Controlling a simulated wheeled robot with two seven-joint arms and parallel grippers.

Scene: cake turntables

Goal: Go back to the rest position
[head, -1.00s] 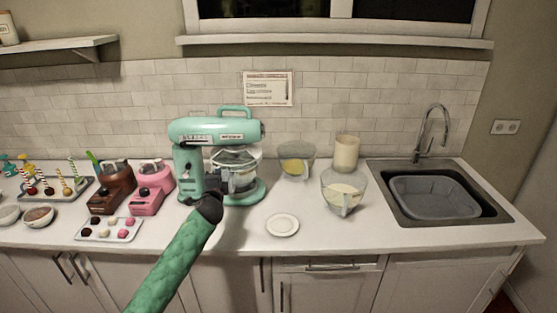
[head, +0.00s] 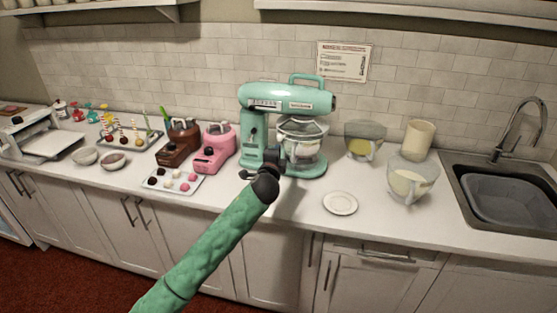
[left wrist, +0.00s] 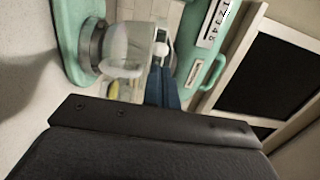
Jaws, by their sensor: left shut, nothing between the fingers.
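My left arm comes in from the bottom of the head view, and its dark gripper (head: 273,158) is in front of the teal stand mixer (head: 285,97). The gripper is shut and empty. It overlaps the mixer's base and the left side of its glass bowl (head: 303,140) in the picture; I cannot tell whether it touches. In the left wrist view the dark blue fingers (left wrist: 163,88) are together, with the glass bowl (left wrist: 125,45) and the teal mixer body (left wrist: 205,65) close beyond them. My right gripper is not in view.
Left of the mixer stand a pink machine (head: 213,150), a brown machine (head: 178,143) and a tray of sweets (head: 190,186). To the right are a small white plate (head: 340,203), a bowl with yellow contents (head: 364,141), a jug (head: 411,180) and the sink (head: 497,176).

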